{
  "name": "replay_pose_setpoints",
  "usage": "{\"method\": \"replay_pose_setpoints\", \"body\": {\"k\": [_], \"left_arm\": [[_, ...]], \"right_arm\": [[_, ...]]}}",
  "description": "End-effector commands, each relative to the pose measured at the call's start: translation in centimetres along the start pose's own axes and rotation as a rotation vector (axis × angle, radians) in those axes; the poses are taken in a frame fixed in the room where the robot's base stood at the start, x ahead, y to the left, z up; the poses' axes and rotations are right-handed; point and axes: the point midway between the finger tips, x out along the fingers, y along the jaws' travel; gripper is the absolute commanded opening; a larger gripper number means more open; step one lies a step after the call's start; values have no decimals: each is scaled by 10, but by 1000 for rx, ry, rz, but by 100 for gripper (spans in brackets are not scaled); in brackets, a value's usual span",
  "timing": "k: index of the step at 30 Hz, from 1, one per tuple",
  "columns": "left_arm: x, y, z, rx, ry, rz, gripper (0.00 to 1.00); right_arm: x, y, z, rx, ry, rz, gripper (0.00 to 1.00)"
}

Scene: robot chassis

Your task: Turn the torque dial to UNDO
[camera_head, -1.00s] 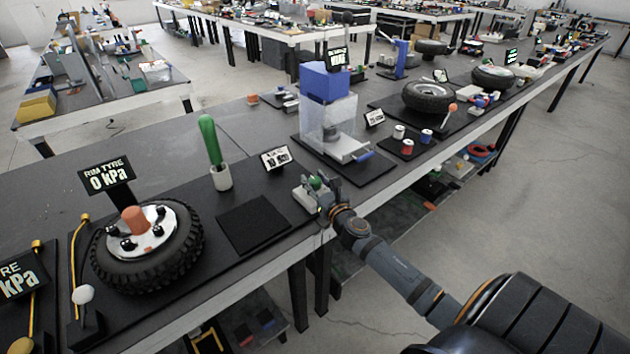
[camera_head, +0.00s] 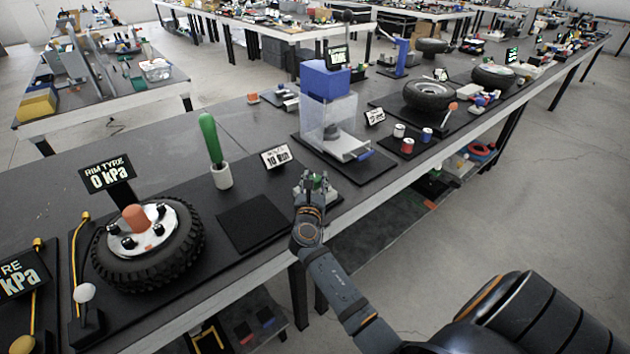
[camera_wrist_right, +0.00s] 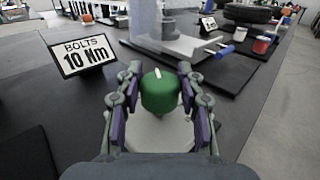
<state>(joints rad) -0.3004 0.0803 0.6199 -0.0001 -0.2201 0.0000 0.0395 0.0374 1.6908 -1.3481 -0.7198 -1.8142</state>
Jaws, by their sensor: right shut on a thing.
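The torque dial is a green knob (camera_wrist_right: 161,95) with a white mark on top, on a pale base (camera_wrist_right: 165,130). In the right wrist view its mark lies at the far side of the top, slightly left. No UNDO label can be read around it. My right gripper (camera_wrist_right: 160,84) has its fingers on either side of the knob and is shut on it. In the head view the gripper (camera_head: 314,184) mostly hides the dial near the bench's front edge. A sign reading "BOLTS 10 Nm" (camera_wrist_right: 84,56) stands left behind the dial. My left gripper is not in view.
A green-handled tool stands in a white cup (camera_head: 221,177) to the left, behind an empty black mat (camera_head: 252,227). A tyre (camera_head: 150,260) lies farther left. A clear box with a blue top (camera_head: 326,82) stands behind the dial.

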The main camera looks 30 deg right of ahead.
Motion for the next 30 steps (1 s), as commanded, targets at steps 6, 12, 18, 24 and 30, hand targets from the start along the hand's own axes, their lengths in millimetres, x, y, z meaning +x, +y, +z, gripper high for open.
{"method": "replay_pose_setpoints", "body": {"k": [6,12,18,24,30], "left_arm": [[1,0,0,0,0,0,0],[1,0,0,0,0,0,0],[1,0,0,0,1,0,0],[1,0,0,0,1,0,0],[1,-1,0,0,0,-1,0]], "right_arm": [[0,0,0,0,0,-27,6],[0,0,0,0,-1,-29,6],[0,0,0,0,-1,-28,46],[0,0,0,0,-1,-28,62],[0,0,0,0,0,-28,62]]}}
